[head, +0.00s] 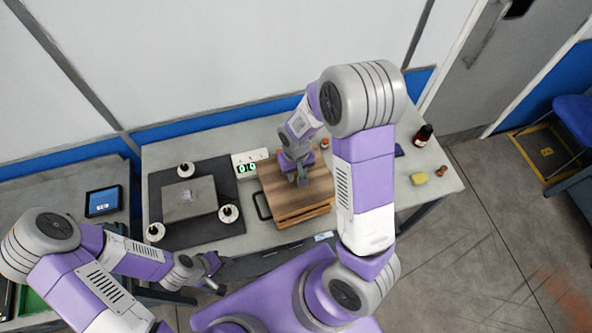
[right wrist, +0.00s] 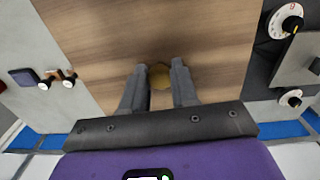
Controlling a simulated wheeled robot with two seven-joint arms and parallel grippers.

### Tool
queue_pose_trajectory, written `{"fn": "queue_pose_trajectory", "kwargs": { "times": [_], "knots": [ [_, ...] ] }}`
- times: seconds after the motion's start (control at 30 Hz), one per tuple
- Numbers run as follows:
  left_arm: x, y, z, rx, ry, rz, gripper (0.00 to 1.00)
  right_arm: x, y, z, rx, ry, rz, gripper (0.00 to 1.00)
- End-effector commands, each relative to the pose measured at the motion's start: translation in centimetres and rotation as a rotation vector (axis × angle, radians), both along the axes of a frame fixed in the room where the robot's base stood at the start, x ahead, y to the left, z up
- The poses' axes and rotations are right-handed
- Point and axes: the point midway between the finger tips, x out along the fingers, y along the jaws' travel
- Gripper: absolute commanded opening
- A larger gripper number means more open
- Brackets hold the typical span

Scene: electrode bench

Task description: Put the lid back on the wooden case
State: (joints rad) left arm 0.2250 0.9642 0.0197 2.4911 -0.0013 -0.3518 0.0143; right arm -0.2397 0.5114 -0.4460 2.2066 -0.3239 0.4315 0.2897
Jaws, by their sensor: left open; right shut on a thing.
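The wooden case (head: 304,217) stands on the middle of the bench, with a black handle (head: 261,206) at its left side. The wooden lid (head: 273,177) lies over the top of the case; I cannot tell whether it is fully seated or slightly above. My right gripper (head: 303,181) reaches down onto the lid. In the right wrist view its fingers (right wrist: 160,83) are shut on the lid's round brown knob (right wrist: 160,74), and the lid's wood grain fills the middle. My left gripper (head: 221,274) is open and empty, in front of the bench's front edge.
Left of the case, a black mat (head: 160,186) holds a grey box (head: 190,198) and several white dials. A dark bottle (head: 423,136) and yellow sponge (head: 419,178) are at the right.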

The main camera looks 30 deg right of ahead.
Motion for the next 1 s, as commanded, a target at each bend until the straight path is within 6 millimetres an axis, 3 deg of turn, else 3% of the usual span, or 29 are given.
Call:
{"fn": "queue_pose_trajectory", "kwargs": {
  "times": [0.6,1.0],
  "knots": [
    [0.0,0.0,-4.3,0.000,0.000,0.000,0.43,0.0,0.0,-5.2,0.000,0.000,0.000,0.00],
    [0.0,0.0,-4.8,0.000,0.000,0.000,0.43,0.0,0.0,-5.8,0.000,0.000,0.000,0.00]
  ]
}}
